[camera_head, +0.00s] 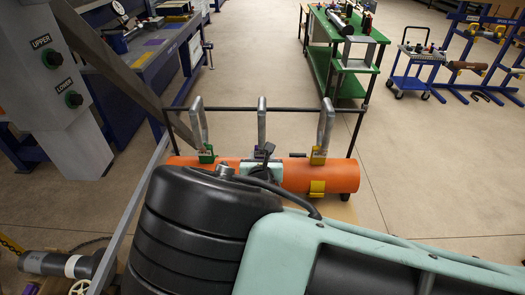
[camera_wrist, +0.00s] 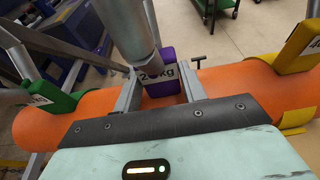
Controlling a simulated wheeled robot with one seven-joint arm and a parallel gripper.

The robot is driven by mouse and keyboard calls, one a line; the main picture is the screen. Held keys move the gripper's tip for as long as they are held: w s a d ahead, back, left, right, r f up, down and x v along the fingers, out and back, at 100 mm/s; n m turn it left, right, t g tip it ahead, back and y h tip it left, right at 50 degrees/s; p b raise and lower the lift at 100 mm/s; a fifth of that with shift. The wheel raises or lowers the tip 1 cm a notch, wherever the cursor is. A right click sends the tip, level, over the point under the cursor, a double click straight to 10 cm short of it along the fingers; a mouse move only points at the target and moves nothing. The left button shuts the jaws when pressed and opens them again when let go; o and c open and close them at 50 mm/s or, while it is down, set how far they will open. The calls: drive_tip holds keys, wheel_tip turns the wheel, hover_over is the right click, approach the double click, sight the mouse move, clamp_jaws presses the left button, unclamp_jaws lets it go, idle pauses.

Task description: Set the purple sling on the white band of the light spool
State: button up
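The purple sling (camera_wrist: 162,78), a block with a kg label and a grey metal loop, is at the orange pipe in the wrist view. My gripper (camera_wrist: 160,88) has one finger on each side of the block. Whether the fingers press on it or leave a small gap cannot be told. A dark cylinder with a white band (camera_head: 72,265), probably the light spool, lies at lower left.
On the orange pipe (camera_head: 340,176) sit a green sling (camera_head: 206,154) to the left and a yellow sling (camera_head: 318,157) to the right. A dark bar frame (camera_head: 230,109) stands behind the loops. A grey post (camera_head: 60,100) stands at left.

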sight(262, 130)
drive_tip(key=c, duration=0.7)
drive_tip(key=shift+r+p, duration=3.35)
drive_tip(key=shift+r, duration=1.7)
